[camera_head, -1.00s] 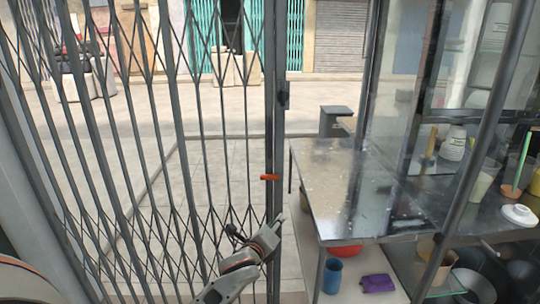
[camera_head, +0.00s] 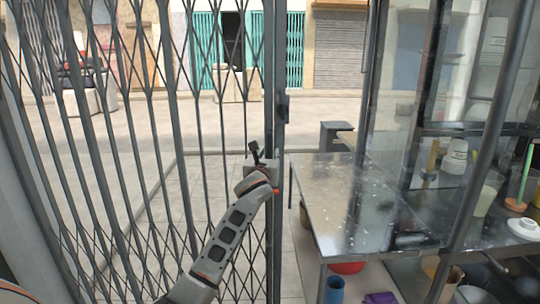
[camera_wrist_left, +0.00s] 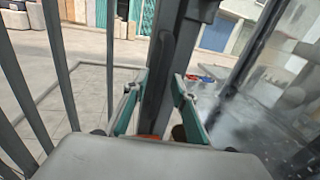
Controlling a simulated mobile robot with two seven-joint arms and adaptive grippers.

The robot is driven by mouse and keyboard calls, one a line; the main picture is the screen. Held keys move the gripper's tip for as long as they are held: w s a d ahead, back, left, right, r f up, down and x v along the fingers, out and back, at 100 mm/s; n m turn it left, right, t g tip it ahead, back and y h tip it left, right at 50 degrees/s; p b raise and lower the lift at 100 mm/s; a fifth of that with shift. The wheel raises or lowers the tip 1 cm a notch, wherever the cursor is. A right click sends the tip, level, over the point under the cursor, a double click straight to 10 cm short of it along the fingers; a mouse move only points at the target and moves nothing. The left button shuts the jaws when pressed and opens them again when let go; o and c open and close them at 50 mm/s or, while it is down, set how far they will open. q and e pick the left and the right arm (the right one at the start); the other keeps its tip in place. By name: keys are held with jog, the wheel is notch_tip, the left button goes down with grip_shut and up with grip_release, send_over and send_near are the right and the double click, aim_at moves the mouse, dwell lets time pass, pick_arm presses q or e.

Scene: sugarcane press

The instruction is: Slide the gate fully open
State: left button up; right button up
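The gate (camera_head: 173,130) is a dark grey folding lattice stretched across the left half of the head view. Its end post stands near the middle, and lattice bars also show in the wrist view (camera_wrist_left: 62,65). A red-orange handle (camera_head: 276,191) on the end post is mostly hidden behind my left gripper (camera_head: 257,153). In the left wrist view my left gripper (camera_wrist_left: 155,88) has its teal fingers apart, one on each side of a dark upright post. A bit of orange (camera_wrist_left: 148,137) shows low between the fingers. I cannot tell whether they touch it. My right gripper is out of view.
A metal-topped table (camera_head: 335,205) stands just right of the end post, with a blue cup (camera_head: 334,290) below it. A glass-sided stall with shelves fills the right. Beyond the gate lies open paving (camera_head: 130,115) and a grey bin (camera_head: 335,135).

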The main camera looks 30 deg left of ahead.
pick_arm(q)
jog(key=shift+x, duration=0.9)
grip_shut()
jog(key=shift+a, duration=0.1)
